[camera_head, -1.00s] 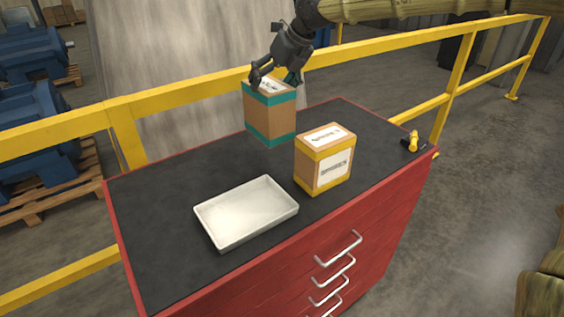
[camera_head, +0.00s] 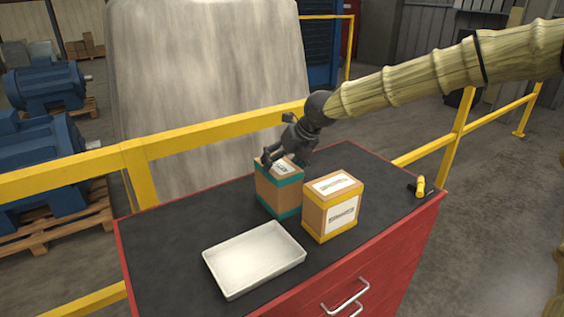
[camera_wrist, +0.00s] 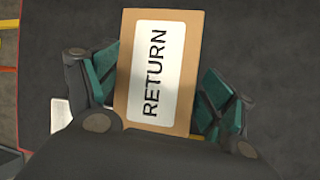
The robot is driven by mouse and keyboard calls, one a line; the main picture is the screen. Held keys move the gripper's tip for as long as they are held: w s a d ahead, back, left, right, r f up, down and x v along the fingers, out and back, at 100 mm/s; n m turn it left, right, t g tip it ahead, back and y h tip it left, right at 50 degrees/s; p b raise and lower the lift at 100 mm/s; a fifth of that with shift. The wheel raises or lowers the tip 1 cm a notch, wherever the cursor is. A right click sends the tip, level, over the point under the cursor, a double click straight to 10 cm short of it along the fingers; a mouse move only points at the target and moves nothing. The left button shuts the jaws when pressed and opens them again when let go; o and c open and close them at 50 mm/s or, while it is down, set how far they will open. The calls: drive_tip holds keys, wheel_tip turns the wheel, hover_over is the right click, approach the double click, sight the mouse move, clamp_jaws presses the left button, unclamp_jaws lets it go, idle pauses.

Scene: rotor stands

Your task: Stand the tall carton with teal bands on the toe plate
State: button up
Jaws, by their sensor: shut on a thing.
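The carton with teal bands (camera_head: 280,190) is upright on or just above the dark top of the red cabinet, behind and left of the yellow-banded carton. Whether its bottom touches the cabinet top I cannot tell. My gripper (camera_head: 285,160) is shut on it from above. In the wrist view the carton's top (camera_wrist: 186,28) shows a white label reading RETURN, with a teal-padded finger on each side. I can make out no toe plate in either view.
The yellow-banded carton (camera_head: 333,208) stands close on the right. A white tray (camera_head: 252,289) lies in front. A small yellow and black tool (camera_head: 420,187) lies near the right edge. A yellow railing (camera_head: 80,172) runs behind the red cabinet (camera_head: 385,268). The cabinet top's left part is clear.

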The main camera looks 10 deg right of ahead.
drive_tip(key=o, duration=1.9)
drive_tip(key=shift+s, duration=0.1)
